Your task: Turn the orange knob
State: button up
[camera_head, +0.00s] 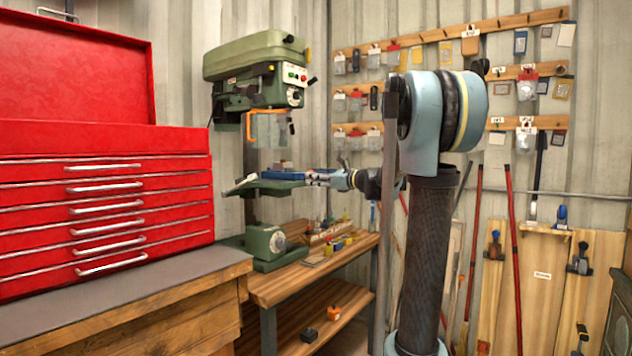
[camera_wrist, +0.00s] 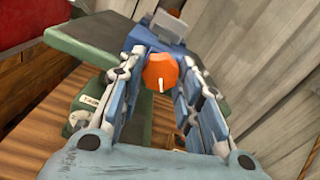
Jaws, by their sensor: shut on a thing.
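The orange knob (camera_wrist: 160,72) sits on the end of a blue vise-like block (camera_wrist: 172,38) in the wrist view. A white mark on the knob points down in that view. My gripper (camera_head: 314,178) reaches in from the right in the head view, at the blue block (camera_head: 284,174) on the drill press table. Its two fingers are closed on the knob from both sides. The knob is hidden in the head view.
The green drill press (camera_head: 262,75) stands over its green table (camera_head: 262,188). A red tool chest (camera_head: 105,205) is at the left on a workbench. A wooden bench (camera_head: 290,275) with small items is below. Pegged boards line the back wall.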

jog(key=shift+w+d+r, duration=0.1)
jog(key=o, duration=1)
jog(key=shift+o, duration=0.2)
jog(key=v, duration=1.2)
